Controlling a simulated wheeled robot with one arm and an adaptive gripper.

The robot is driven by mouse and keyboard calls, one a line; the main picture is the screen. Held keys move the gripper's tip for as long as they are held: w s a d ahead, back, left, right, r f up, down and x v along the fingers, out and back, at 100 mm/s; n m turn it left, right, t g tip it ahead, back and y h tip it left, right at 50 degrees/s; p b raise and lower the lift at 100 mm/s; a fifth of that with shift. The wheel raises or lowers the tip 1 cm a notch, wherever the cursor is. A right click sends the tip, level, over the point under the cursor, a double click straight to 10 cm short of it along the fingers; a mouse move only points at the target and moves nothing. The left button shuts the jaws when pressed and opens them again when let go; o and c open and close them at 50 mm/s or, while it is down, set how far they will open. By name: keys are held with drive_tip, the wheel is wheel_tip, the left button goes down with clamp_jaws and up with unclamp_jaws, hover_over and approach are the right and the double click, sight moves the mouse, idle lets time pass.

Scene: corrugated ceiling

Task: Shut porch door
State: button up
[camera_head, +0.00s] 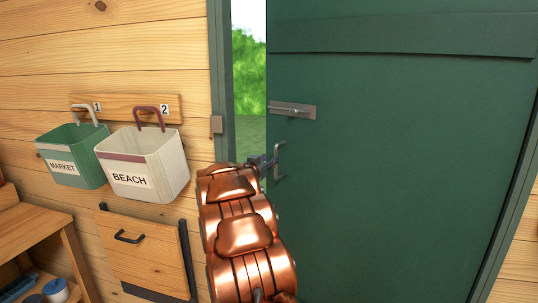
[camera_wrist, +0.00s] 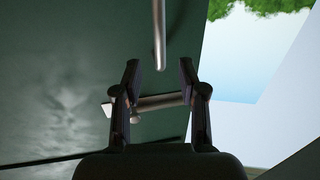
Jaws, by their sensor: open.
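The green porch door (camera_head: 400,150) stands ajar, with a gap along its left edge showing outdoors. A metal pull handle (camera_head: 280,162) is near that edge, with a slide bolt (camera_head: 292,110) above it. My gripper (camera_head: 266,163) is beside the handle, at the end of my copper arm. In the wrist view my gripper (camera_wrist: 160,72) is open, and its two fingers stand either side of the line of the handle bar (camera_wrist: 159,30). The bar's end shows between the fingertips; contact cannot be told. The slide bolt (camera_wrist: 158,103) shows behind the fingers, against the door (camera_wrist: 60,80).
The green door frame (camera_head: 220,80) with a small catch plate (camera_head: 217,124) stands left of the gap. Two hanging bins, MARKET (camera_head: 75,150) and BEACH (camera_head: 150,165), hang on the plank wall. A folded wooden panel (camera_head: 145,250) and a shelf (camera_head: 30,235) are below.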

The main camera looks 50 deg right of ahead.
sight(275, 155)
drive_tip(key=shift+w+d+p, duration=0.1)
drive_tip(key=shift+w+d, duration=0.1)
drive_tip(key=shift+d, duration=1)
drive_tip(key=shift+w+d+p, duration=0.15)
drive_tip(key=shift+d, duration=1)
drive_tip(key=shift+w+d+p, duration=0.1)
drive_tip(key=shift+w+d, duration=0.1)
drive_tip(key=shift+d, duration=1)
clamp_jaws()
